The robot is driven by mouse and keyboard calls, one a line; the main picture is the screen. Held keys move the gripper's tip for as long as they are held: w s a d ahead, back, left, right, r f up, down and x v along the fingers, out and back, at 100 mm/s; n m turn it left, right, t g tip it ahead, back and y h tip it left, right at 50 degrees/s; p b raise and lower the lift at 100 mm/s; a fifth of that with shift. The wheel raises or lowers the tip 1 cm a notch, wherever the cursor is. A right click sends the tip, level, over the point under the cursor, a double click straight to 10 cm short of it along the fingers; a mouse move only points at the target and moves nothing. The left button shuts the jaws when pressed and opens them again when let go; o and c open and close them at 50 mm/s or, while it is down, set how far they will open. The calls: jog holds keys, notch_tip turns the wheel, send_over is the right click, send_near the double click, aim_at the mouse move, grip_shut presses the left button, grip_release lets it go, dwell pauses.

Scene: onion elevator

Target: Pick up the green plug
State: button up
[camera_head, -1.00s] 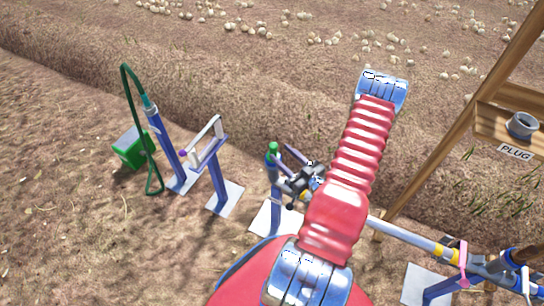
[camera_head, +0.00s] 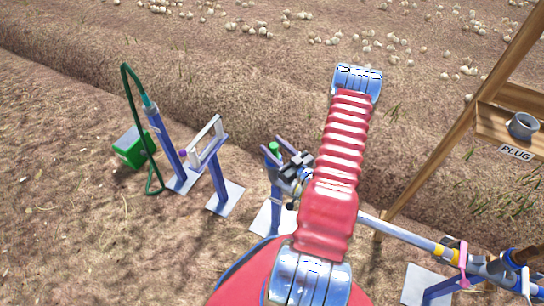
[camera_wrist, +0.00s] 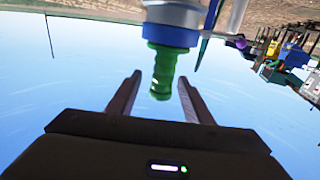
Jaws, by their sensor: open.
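The green plug (camera_head: 273,147) sits upright on top of a blue post (camera_head: 276,192) with a white base plate. In the wrist view the plug (camera_wrist: 162,72) appears upside down, below a blue and white collar. My gripper (camera_head: 275,150) is at the plug's height, with one finger on each side of it. In the wrist view the fingers of my gripper (camera_wrist: 160,78) are spread, with the plug between their tips and a visible gap on both sides. The exact depth between the fingers is hard to tell.
A blue stand with a white handle (camera_head: 207,142) and a blue tube with a green hose (camera_head: 152,120) stand to the left, near a green box (camera_head: 131,148). A wooden frame has a shelf labelled PLUG (camera_head: 515,153) holding a grey ring (camera_head: 523,126).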

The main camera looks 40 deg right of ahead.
jog(key=w, duration=0.3)
jog(key=shift+w, duration=0.25)
dwell(0.4)
grip_shut()
dwell(0.3)
jog(key=shift+r, duration=0.2)
notch_tip(320, 180, up, 10)
jog(key=shift+f, duration=0.15)
dwell(0.5)
dwell(0.5)
